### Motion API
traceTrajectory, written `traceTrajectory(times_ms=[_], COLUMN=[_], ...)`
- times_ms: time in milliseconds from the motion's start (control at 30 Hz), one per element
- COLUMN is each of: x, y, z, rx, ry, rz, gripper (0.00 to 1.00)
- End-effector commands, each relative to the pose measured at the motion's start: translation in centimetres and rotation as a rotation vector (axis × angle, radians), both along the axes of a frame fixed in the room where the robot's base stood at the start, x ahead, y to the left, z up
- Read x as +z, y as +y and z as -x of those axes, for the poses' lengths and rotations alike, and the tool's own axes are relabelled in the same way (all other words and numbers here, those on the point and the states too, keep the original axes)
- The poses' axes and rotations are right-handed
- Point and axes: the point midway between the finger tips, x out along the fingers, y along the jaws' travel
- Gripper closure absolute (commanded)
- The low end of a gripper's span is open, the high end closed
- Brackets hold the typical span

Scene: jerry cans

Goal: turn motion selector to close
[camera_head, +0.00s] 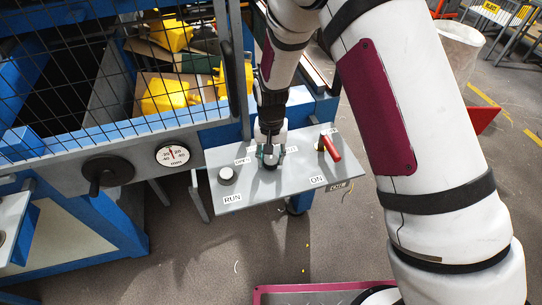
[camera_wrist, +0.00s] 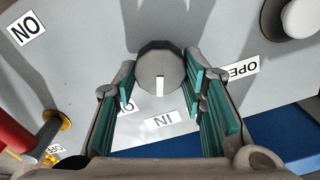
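The motion selector is a dark round knob (camera_wrist: 160,76) with a white pointer mark, on the grey control panel (camera_head: 305,164). In the wrist view the mark points down the picture toward the "IN" label (camera_wrist: 161,121). The "OPEN" label (camera_wrist: 239,70) is right of the knob; another label (camera_wrist: 126,104) is mostly hidden by the left finger. My gripper (camera_wrist: 160,72) has its teal-padded fingers on either side of the knob, very near its sides. I cannot tell whether both pads press on it. In the head view my gripper (camera_head: 269,156) points down and largely hides the knob.
A red-handled switch (camera_head: 329,146) stands right of the knob and a pale push button (camera_head: 227,175) left of it. Behind are a black mesh guard (camera_head: 70,60), a dial gauge (camera_head: 172,155) and a black handwheel (camera_head: 108,172). Yellow jerry cans (camera_head: 168,95) lie beyond.

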Motion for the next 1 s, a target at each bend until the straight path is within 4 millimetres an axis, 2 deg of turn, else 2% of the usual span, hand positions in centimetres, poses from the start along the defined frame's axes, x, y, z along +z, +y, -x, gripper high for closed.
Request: traceTrajectory(times_ms=[367,1000], x=[-0.04,-0.07], y=[0.02,0.19], z=[-0.03,-0.01], rx=[0.078,0.563], ry=[0.001,0.001], rz=[0.0,0.0], gripper=[0.9,0.9])
